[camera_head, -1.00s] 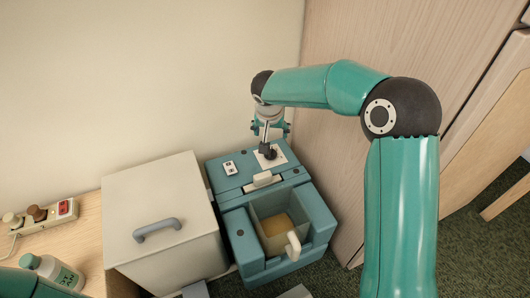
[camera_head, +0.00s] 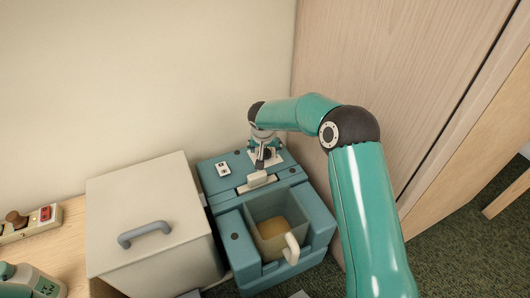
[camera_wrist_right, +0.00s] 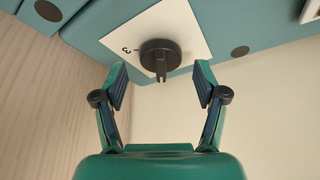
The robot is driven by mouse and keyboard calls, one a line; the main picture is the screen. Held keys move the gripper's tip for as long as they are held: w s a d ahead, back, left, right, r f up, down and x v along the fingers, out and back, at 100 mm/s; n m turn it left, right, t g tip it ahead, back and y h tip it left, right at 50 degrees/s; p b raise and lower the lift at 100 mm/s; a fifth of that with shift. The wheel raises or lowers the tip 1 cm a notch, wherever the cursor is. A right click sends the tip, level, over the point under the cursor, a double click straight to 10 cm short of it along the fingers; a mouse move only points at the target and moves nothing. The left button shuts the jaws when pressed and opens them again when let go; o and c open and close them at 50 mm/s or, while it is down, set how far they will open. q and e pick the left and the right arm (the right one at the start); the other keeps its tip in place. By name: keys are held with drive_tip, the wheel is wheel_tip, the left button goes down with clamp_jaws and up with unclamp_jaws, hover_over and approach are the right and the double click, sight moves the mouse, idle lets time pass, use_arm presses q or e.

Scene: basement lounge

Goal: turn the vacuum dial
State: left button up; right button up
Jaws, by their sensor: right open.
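The vacuum is a teal box-shaped machine (camera_head: 222,205) on the floor against the wall. Its black dial (camera_wrist_right: 160,55) sits on a white plate (camera_wrist_right: 190,28) with a "3" marked beside it in the right wrist view. In the head view the dial (camera_head: 262,162) is partly hidden beneath my right gripper (camera_head: 264,150). My right gripper also shows in the wrist view (camera_wrist_right: 160,85). It is open, with one finger on each side of the dial's line and the dial just beyond the fingertips, not gripped.
A tub with a white handle (camera_head: 292,247) sits in the vacuum's front. A pale box with a grey handle (camera_head: 150,195) stands close on the left. A wooden panel (camera_head: 380,75) rises close on the right.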

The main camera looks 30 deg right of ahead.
drive_tip(key=shift+w+d+f, duration=0.1)
drive_tip(key=shift+w+f, duration=0.1)
drive_tip(key=shift+f, duration=0.2)
drive_tip(key=c, duration=1.1)
drive_tip(key=shift+c, duration=0.2)
